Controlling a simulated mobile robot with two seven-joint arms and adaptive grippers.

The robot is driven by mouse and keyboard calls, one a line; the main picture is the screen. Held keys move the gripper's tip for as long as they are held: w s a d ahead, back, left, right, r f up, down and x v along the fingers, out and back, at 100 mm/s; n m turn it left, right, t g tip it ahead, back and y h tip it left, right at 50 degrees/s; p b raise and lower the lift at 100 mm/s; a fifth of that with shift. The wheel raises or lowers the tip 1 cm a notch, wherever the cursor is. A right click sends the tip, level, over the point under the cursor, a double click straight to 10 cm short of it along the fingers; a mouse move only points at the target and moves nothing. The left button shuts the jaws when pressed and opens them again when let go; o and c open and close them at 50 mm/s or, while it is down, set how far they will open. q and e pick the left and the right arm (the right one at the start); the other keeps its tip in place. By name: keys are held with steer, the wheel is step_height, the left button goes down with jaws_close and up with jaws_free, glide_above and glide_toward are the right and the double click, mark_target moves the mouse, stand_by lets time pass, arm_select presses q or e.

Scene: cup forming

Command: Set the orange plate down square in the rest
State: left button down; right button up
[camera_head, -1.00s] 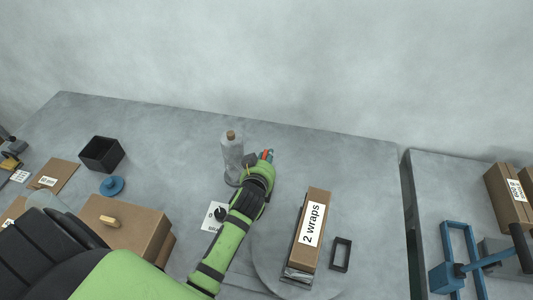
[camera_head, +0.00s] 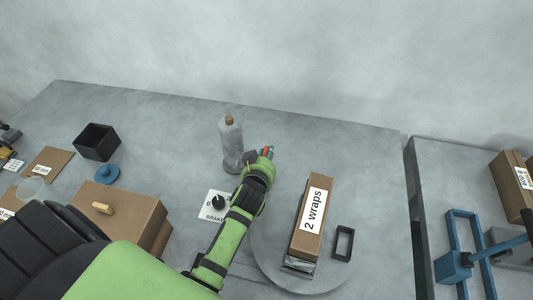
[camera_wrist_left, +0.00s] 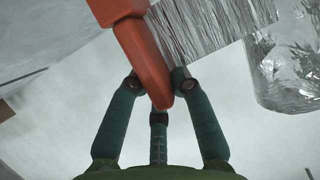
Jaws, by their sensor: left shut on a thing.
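My left gripper (camera_head: 264,157) is just right of the bottle's base in the head view and mostly hidden by its own wrist. A small orange-red piece shows at its fingertips. In the left wrist view, the orange plate (camera_wrist_left: 147,55) appears as an orange piece running from the top edge down between the green fingers (camera_wrist_left: 160,90). The gripper is shut on it. Most of the plate is outside that view. I cannot pick out the rest with certainty. My right gripper is not in view.
A grey bottle (camera_head: 231,145) stands beside the gripper. A "2 wraps" box (camera_head: 298,232) and a black frame (camera_head: 343,243) lie to the right. A brake knob (camera_head: 219,203) is left of my forearm. Crinkled foil (camera_wrist_left: 285,60) shows in the wrist view.

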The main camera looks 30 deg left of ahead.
arm_select(q)
steer(key=shift+f+b, duration=1.6)
steer(key=shift+f, duration=0.8)
steer(key=shift+f, duration=0.35)
steer(key=c, duration=1)
jaws_free()
steer(key=shift+c, duration=0.2)
step_height(320, 180, up, 10)
steer(key=shift+f, duration=0.1)
